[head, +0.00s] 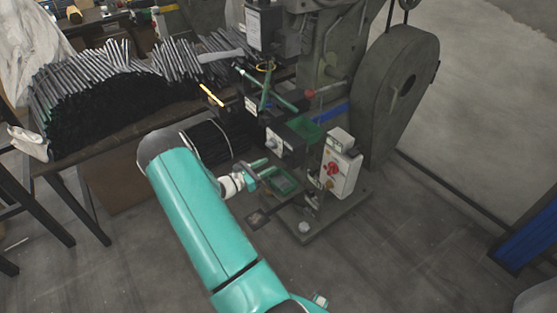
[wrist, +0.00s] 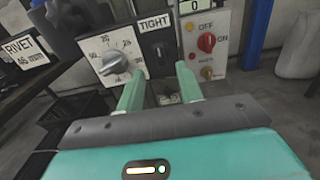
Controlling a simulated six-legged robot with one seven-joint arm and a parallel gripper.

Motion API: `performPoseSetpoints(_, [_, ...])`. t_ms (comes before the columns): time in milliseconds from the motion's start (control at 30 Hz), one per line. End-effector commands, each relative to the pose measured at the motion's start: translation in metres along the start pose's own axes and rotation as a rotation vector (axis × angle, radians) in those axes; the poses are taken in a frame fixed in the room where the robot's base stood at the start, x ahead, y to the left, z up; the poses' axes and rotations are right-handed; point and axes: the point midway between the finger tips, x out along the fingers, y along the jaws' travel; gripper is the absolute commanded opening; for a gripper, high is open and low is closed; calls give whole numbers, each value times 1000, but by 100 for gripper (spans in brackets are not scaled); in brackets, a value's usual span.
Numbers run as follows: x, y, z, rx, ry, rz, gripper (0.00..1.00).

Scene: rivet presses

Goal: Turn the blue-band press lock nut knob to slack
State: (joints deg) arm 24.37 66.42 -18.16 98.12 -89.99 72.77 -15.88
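The press (head: 310,125) stands ahead of my arm, with a blue band (head: 333,112) at its side. In the wrist view, a white plate carries a grey pointer knob on a numbered dial (wrist: 115,62). Right of it, a "TIGHT" label (wrist: 154,22) sits above a dark panel (wrist: 158,50). I cannot clearly make out which part is the lock nut knob. My gripper (wrist: 160,74) is open, its two green fingers apart in front of the dark panel. A small pale part (wrist: 168,99) shows low between them. In the head view, my gripper (head: 271,167) is close to the press front.
A white control box (wrist: 204,45) with a red OFF/ON switch (wrist: 206,42) is right of the fingers. A "RIVET" sign (wrist: 26,50) is at left. A bench (head: 130,125) piled with grey rods stands left. A large flywheel guard (head: 395,95) is behind.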

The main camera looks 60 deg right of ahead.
Motion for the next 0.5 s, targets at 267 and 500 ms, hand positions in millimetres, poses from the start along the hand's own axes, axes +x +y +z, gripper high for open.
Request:
performPoseSetpoints(267, [49,0,0,2,1,-3,36])
performPoseSetpoints(500, [62,0,0,1,1,0,36])
